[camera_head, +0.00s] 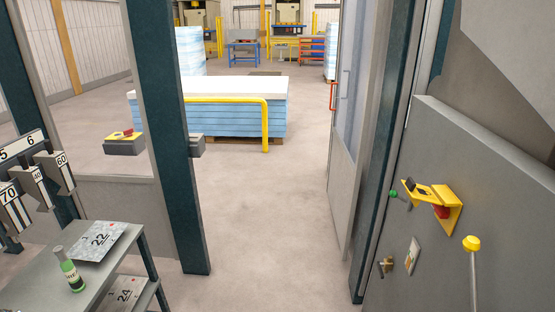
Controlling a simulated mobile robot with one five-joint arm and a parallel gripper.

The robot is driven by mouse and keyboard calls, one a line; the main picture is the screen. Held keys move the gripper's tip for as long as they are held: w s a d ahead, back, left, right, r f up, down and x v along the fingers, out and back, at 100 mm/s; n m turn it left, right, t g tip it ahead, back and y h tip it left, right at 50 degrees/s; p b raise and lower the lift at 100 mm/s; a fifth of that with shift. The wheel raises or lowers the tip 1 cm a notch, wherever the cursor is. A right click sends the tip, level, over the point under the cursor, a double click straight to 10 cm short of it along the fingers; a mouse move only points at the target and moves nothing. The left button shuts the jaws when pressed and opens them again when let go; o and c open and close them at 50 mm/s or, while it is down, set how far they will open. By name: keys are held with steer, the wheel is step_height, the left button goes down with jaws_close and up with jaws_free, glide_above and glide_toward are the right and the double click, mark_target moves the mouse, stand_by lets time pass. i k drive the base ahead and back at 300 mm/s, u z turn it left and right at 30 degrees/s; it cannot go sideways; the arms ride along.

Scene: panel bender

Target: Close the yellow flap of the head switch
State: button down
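A yellow flap (434,193) sticks out from the grey machine panel (500,180) at the right. A small dark piece (409,184) sits at its left end. A red part (441,211) shows just below the flap. No label tells me which of the two is the head switch. My gripper is not in view.
A yellow-topped rod (472,244), a green knob (393,194) and a brass-coloured fitting (387,265) are near the panel. The middle floor (265,230) is clear up to the blue stack (225,122).

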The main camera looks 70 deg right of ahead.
mark_target(416, 193)
steer(key=z, duration=1.4)
steer(key=k, duration=0.8)
steer(key=u, duration=0.45)
steer(key=i, duration=1)
steer(key=z, duration=0.05)
